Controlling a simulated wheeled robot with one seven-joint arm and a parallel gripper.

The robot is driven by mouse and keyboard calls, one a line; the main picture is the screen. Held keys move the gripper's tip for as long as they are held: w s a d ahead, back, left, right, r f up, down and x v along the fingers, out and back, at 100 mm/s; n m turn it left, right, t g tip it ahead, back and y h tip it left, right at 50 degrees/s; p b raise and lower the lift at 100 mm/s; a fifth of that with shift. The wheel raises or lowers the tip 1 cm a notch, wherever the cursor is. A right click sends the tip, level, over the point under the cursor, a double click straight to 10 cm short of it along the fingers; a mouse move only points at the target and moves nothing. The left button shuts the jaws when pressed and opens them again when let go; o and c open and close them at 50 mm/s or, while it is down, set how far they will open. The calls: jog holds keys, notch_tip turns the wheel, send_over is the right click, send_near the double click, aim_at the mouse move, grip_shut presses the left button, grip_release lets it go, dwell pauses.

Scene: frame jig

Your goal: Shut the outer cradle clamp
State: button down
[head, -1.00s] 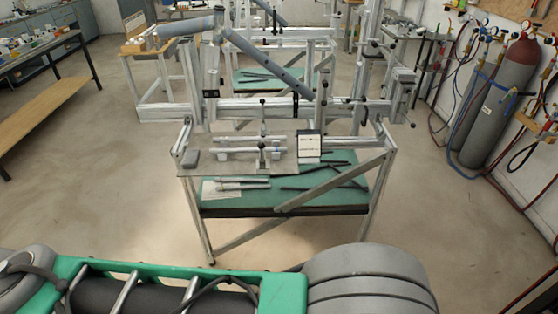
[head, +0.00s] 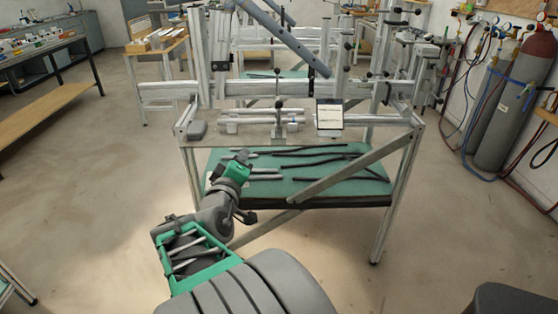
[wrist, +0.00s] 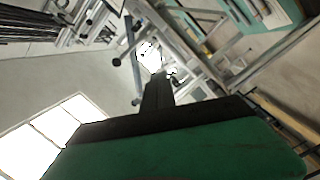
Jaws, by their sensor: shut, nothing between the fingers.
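The frame jig stands ahead of me in the head view. My gripper (head: 243,155) is in front of and below the plate's front edge, apart from the clamp. In the wrist view my dark fingers (wrist: 157,92) are together and empty, pointing up at blurred frame bars and black knobs.
A small white panel (head: 329,117) stands right of the tubes, and a grey block (head: 197,130) sits at the plate's left corner. A green shelf (head: 330,185) with dark rods lies below. Gas cylinders (head: 500,105) stand at the right wall. Floor at the left is open.

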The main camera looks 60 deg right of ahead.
jog(key=s+d+f+n+h+b, duration=0.2)
jog(key=s+d+n+h+b, duration=0.15)
jog(key=s+n+h, duration=0.2)
jog(key=p, duration=0.5)
send_near(279, 112)
jog(key=shift+m+t+y, duration=0.25)
jog(key=shift+t+y, duration=0.05)
jog(key=shift+y, duration=0.15)
jog(key=x, duration=0.5)
jog(key=shift+d+r, duration=0.3)
jog(key=shift+r, duration=0.1)
jog(key=shift+w+d+r, duration=0.1)
jog(key=shift+d, duration=0.4)
jog(key=shift+p, duration=0.3)
